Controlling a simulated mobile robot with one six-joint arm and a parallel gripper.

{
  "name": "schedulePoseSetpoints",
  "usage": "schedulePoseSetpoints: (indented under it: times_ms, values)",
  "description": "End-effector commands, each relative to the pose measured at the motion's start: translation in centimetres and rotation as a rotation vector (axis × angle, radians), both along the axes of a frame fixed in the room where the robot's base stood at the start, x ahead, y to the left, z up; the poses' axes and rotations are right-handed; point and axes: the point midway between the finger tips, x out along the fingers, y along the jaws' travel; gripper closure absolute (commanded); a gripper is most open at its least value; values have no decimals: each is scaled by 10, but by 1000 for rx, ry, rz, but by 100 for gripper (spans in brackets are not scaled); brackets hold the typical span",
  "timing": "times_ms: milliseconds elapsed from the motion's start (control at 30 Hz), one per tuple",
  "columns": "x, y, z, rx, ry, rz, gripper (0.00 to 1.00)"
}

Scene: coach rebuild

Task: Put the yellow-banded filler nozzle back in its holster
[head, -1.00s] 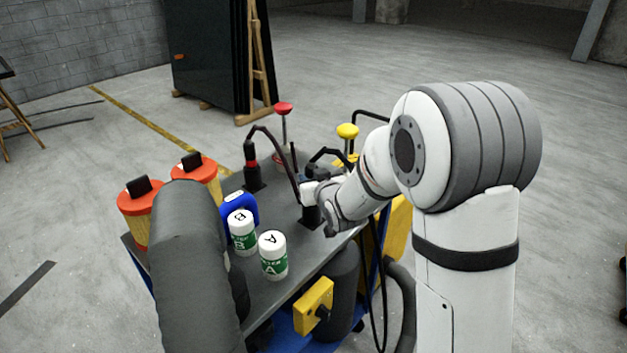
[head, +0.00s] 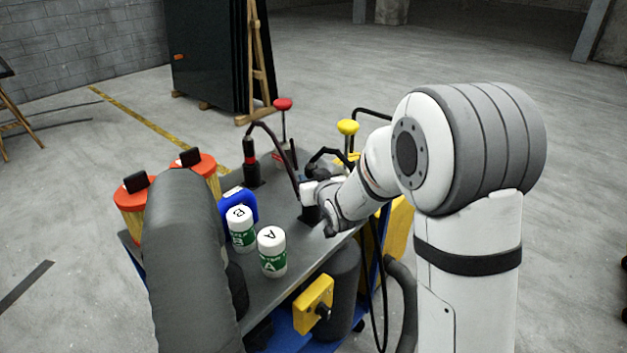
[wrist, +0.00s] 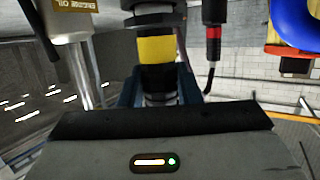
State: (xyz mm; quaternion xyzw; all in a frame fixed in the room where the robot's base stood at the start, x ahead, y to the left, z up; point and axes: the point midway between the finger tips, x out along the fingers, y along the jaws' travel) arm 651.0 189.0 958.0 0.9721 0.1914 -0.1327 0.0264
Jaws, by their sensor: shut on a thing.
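The yellow-banded filler nozzle (wrist: 155,48) is between my gripper's fingers in the wrist view, its yellow band just beyond the jaws. My gripper (head: 312,190) is shut on it over the cart top. A dark holster (head: 310,214) stands directly below the gripper in the head view. In the wrist view a dark round collar (wrist: 152,20) lies at the nozzle's end; whether the tip is inside the holster cannot be told. The nozzle is mostly hidden by my gripper in the head view.
A red-banded nozzle (head: 249,152) stands in its own holder, left of my gripper. White bottles A (head: 272,254) and B (head: 241,232), a blue container (head: 240,203) and orange-lidded canisters (head: 133,192) crowd the left. Red (head: 283,104) and yellow (head: 348,127) knobs rise behind.

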Motion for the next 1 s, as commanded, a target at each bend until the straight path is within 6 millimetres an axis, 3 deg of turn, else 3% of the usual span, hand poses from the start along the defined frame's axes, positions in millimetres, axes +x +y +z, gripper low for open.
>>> schedulePoseSetpoints:
  times_ms: [1000]
  values:
    - [0, 0, -10, 1, -2, 0, 100]
